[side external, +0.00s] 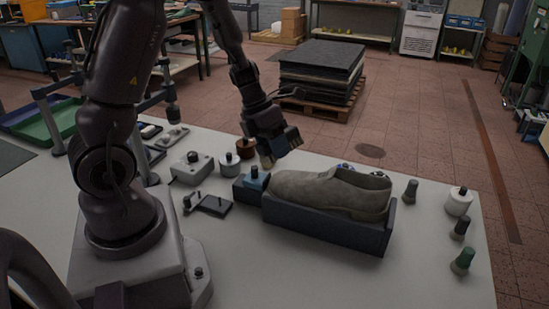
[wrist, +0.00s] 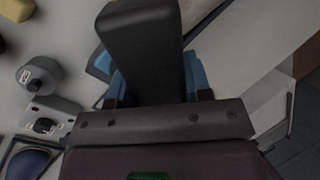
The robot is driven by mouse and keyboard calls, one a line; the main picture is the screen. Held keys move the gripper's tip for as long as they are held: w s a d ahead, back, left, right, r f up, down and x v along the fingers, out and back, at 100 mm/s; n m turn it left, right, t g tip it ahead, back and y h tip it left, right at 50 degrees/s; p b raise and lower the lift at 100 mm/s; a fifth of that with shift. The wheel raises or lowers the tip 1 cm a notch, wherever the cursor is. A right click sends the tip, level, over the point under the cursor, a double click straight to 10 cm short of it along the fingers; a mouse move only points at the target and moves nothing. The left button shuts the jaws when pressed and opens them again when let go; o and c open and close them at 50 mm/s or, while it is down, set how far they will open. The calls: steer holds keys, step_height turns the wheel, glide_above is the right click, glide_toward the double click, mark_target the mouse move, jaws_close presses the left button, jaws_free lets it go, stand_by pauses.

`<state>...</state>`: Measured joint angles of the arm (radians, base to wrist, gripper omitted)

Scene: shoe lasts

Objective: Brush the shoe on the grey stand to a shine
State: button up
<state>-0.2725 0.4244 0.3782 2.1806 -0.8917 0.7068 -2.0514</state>
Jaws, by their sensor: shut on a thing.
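A grey shoe (side external: 330,190) lies lengthwise on the dark grey stand (side external: 325,232) in the side external view, toe to the left and opening to the right. My gripper (side external: 272,148) is above and slightly left of the toe, apart from the shoe. It is shut on a brush, whose tan lower part (side external: 267,162) shows below the fingers. In the wrist view a dark block, seemingly the brush's back (wrist: 140,45), stands between the blue fingers of my gripper (wrist: 155,85). The shoe cannot be made out in the wrist view, and the bristles are hidden there.
Several small bottles and a white pot (side external: 458,201) stand right. The front table (side external: 300,280) is clear.

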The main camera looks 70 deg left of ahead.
steer(key=shift+a+r, duration=0.1)
steer(key=shift+r, duration=0.95)
